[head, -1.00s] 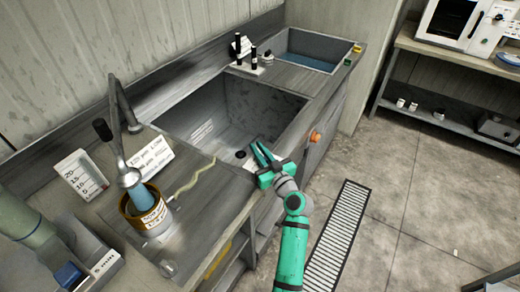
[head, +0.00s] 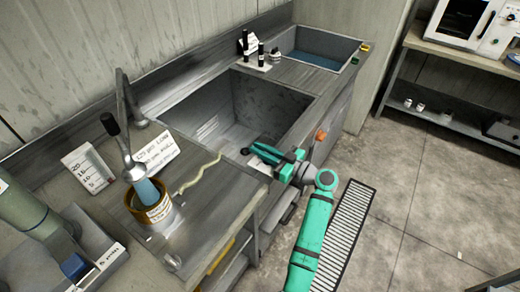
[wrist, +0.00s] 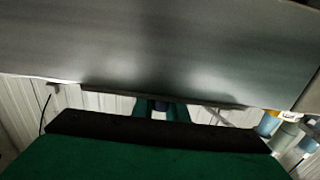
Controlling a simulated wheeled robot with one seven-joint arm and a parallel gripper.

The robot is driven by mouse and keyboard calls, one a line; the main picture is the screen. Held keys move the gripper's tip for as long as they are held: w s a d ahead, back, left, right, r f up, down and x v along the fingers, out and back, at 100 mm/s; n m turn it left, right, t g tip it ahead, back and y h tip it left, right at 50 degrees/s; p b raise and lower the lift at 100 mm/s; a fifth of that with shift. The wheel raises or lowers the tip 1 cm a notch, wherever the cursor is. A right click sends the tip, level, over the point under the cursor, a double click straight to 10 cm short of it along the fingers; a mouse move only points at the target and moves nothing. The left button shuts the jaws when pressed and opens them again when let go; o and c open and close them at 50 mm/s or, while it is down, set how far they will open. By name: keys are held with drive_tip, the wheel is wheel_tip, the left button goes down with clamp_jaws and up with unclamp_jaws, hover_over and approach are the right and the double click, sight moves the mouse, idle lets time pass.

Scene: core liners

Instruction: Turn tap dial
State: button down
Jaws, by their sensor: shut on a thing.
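An orange round knob (head: 321,135) sits on the front face of the sink unit, right of my gripper. A tall grey tap (head: 124,125) with a black-tipped lever (head: 110,124) stands at the left end of the counter, its spout over an amber-rimmed jar (head: 150,206). My gripper (head: 262,152) is at the front edge of the large sink basin, apart from the knob and the tap. It appears shut on the sink's front rim (head: 292,138), though the contact is largely hidden. A grey metal panel (wrist: 150,45) fills the upper wrist view, close to my gripper.
A second basin (head: 318,48) with blue water lies at the back right. A small black-handled fitting (head: 261,55) stands between the basins. A floor grate (head: 348,225) and a shelf bench (head: 460,62) are at right.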

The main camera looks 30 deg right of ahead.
drive_tip(key=shift+a+f, duration=0.1)
drive_tip(key=c, duration=1.8)
unclamp_jaws()
drive_tip(key=shift+o, duration=0.2)
drive_tip(key=shift+s, duration=0.1)
drive_tip(key=v, duration=1)
drive_tip(key=shift+s+d, duration=0.2)
drive_tip(key=shift+s, duration=0.1)
